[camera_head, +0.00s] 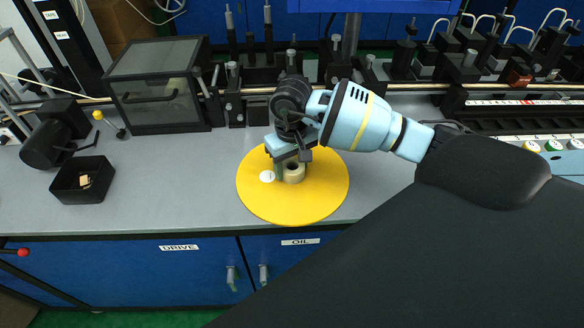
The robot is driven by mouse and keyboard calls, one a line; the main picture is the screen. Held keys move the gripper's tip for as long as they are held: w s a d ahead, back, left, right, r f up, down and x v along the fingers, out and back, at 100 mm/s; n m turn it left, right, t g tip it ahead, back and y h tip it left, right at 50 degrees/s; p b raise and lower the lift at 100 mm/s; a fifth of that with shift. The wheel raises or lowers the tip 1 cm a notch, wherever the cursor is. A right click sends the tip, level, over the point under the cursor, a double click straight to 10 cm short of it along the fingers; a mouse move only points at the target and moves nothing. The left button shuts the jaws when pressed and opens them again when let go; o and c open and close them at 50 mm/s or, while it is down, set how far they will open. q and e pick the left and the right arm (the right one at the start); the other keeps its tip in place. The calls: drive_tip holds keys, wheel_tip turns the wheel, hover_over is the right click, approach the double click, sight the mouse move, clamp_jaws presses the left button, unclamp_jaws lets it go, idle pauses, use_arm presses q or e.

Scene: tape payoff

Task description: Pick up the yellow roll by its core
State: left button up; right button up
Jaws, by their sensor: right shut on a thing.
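The yellow roll (313,203) is a flat disc with a pale, hollow core (294,173) standing up at its middle and a small white round label on its face. It lies at the front of the grey bench top, its near rim close to the front edge. My right gripper (286,164) reaches in from the right and is shut on the core at its left side. The gripper and wrist hide the far part of the disc and some of the core. I cannot tell whether the disc is clear of the bench. My left gripper is not in view.
A dark clear-sided box (157,88) stands at the back left. A small black bin (82,181) with pale scraps sits at the left. Posts and machine parts line the back, below a blue panel (345,26). Bare grey bench (180,200) lies left of the roll.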

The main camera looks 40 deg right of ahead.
drive_tip(key=shift+r, duration=0.6)
wheel_tip(320, 180, up, 2)
drive_tip(key=shift+r+b, duration=0.15)
drive_tip(key=shift+b, duration=0.2)
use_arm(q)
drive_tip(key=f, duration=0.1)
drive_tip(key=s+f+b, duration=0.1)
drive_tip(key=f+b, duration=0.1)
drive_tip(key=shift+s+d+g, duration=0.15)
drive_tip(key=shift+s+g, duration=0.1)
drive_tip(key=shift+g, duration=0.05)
use_arm(e)
drive_tip(key=s+a, duration=0.1)
drive_tip(key=a, duration=0.4)
drive_tip(key=s+a+r, duration=0.1)
drive_tip(key=s+a, duration=0.1)
drive_tip(key=a, duration=0.3)
drive_tip(key=s+a, duration=0.1)
drive_tip(key=a, duration=0.4)
drive_tip(key=shift+s+a+r, duration=0.2)
drive_tip(key=shift+s+r, duration=0.1)
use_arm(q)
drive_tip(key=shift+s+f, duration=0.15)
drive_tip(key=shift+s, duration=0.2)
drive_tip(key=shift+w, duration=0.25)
